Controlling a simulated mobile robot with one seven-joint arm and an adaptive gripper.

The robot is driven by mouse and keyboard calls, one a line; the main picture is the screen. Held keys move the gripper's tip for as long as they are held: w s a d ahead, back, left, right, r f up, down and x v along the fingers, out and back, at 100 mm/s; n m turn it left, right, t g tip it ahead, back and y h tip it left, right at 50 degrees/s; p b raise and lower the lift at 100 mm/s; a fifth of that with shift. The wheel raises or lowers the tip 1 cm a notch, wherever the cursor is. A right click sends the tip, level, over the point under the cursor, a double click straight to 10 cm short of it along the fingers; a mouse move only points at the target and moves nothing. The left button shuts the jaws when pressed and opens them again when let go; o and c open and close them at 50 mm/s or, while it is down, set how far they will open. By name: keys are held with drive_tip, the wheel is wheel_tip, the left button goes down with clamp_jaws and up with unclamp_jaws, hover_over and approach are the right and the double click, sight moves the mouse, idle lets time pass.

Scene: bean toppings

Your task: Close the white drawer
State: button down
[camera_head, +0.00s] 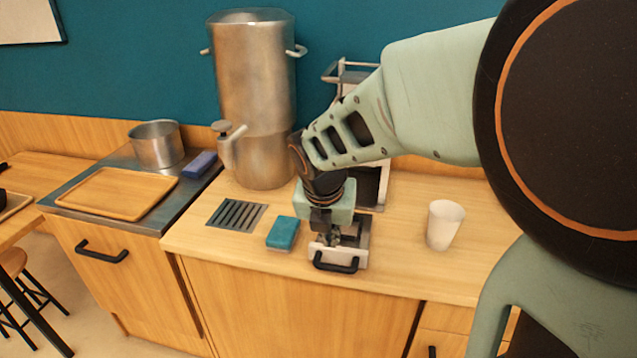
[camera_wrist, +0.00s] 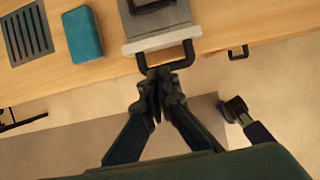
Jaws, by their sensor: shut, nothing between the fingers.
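The white drawer (camera_head: 362,256) sits on the counter, pulled out toward the front from a machine (camera_head: 372,186) that is mostly hidden behind my arm. Its black handle (camera_head: 336,265) faces the counter's front edge. In the wrist view the drawer's pale front (camera_wrist: 161,41) and handle (camera_wrist: 181,64) show at the top middle. My gripper (camera_head: 331,238) is over the drawer in the head view, partly hard to make out. In the wrist view my gripper (camera_wrist: 160,76) is shut and empty, its fingertips at the handle's bar; I cannot tell whether they touch it.
A blue sponge (camera_head: 283,233) and a drain grate (camera_head: 237,214) lie left of the drawer. A white cup (camera_head: 444,224) stands to the right. A large metal urn (camera_head: 255,90) stands behind. Clear counter lies between drawer and cup.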

drive_tip(key=b+x, duration=0.1)
drive_tip(key=x, duration=0.9)
